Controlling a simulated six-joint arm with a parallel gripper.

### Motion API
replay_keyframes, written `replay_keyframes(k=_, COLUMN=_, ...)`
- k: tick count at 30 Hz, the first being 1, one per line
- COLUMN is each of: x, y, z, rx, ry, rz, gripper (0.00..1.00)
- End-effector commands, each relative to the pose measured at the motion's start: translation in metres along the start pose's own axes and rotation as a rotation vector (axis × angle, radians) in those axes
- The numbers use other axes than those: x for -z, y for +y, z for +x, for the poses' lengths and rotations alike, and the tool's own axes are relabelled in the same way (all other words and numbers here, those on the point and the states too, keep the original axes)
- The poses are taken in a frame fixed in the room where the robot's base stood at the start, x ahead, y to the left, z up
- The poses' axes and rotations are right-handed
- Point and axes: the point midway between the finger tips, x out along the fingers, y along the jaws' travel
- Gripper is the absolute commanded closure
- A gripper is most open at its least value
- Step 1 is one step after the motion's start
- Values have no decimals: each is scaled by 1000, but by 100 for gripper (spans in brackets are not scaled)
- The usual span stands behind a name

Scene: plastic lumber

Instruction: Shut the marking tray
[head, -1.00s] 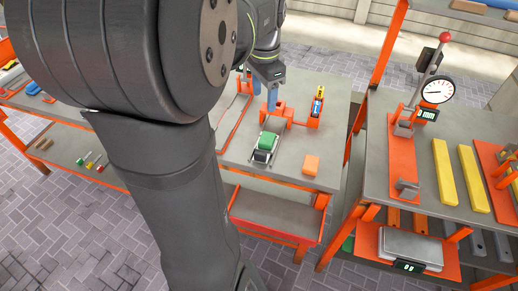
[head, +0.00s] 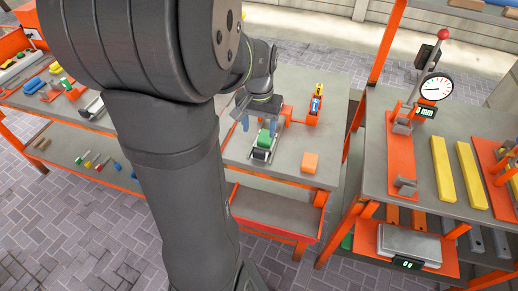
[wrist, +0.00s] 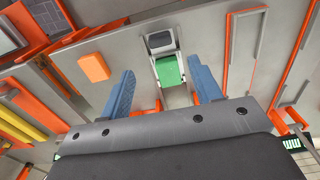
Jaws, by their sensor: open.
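A green block (head: 264,139) sits on a small grey sliding tray (head: 261,154) on the bench, which looks like the marking tray. The tray has a light frame and a dark grey front end. The wrist view also shows the green block (wrist: 169,69) and the tray's grey end (wrist: 160,40). My gripper (head: 259,124) is open and empty, with its blue fingers at either side of the tray's line, behind the block. In the wrist view, the gripper (wrist: 165,78) has the block between and beyond its fingertips. I cannot tell whether a finger touches the tray.
An orange block (head: 310,162) lies right of the tray. An orange holder with blue and yellow parts (head: 315,106) stands behind it. A red-edged shelf or drawer (head: 275,210) is below the bench. A neighbouring bench at right holds a dial gauge (head: 436,88).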

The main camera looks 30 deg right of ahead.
Motion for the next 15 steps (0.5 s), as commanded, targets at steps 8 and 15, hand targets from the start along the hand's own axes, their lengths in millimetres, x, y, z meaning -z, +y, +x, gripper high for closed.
replay_keyframes(k=8, x=-1, y=0, z=61, rx=0, ry=-5, rz=1, gripper=42)
replay_keyframes(k=15, x=0, y=0, z=93, rx=0, ry=-2, rz=1, gripper=42)
